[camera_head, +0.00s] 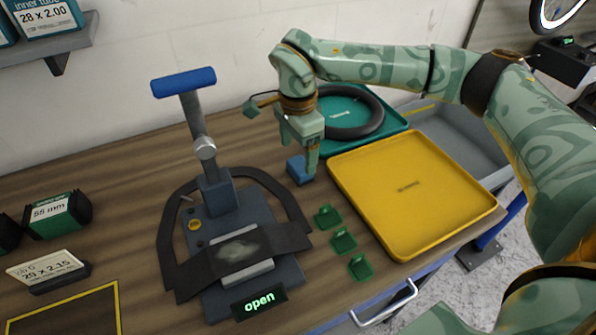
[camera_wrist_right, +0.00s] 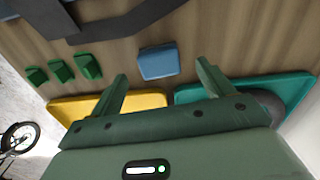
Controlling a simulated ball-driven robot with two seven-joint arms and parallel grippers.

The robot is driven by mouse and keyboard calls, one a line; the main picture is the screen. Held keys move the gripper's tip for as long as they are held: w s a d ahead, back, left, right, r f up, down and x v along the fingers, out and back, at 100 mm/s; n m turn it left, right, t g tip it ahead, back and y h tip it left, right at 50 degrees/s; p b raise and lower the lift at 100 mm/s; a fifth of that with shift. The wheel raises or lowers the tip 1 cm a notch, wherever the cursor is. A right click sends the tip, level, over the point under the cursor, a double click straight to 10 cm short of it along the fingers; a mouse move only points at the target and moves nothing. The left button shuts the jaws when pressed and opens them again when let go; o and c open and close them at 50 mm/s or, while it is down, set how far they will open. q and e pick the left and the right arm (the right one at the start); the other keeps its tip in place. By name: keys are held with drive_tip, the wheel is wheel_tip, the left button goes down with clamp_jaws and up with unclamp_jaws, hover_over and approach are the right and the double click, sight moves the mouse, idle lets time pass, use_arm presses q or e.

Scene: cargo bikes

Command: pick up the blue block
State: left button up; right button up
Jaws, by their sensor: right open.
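The blue block (camera_head: 297,169) lies on the wooden workbench, left of the yellow tray. My right gripper (camera_head: 298,160) points down at it, and in the head view one finger stands just to the right of the block and partly overlaps its edge. In the right wrist view the blue block (camera_wrist_right: 157,62) shows ahead of the open fingers (camera_wrist_right: 161,75), roughly midway between them, with clear space on both sides. The fingers hold nothing. My left gripper is not in view.
A yellow tray (camera_head: 405,190) and a teal tray (camera_head: 393,119) with a black tyre (camera_head: 373,130) are close on the right. A clamp press (camera_head: 218,190) stands left. Several green clips (camera_head: 343,240) lie in front. A grey bin (camera_head: 462,132) is beyond.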

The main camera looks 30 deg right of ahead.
sight(298, 165)
wheel_tip(298, 165, down, 6)
drive_tip(key=shift+s+r+b, duration=0.1)
drive_tip(key=shift+r+b, duration=0.15)
drive_tip(key=shift+b, duration=0.8)
drive_tip(key=shift+r, duration=0.15)
drive_tip(key=shift+c, duration=0.7)
drive_tip(key=c, duration=0.9)
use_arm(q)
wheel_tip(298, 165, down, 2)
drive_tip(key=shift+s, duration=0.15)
use_arm(e)
drive_tip(key=shift+r, duration=0.1)
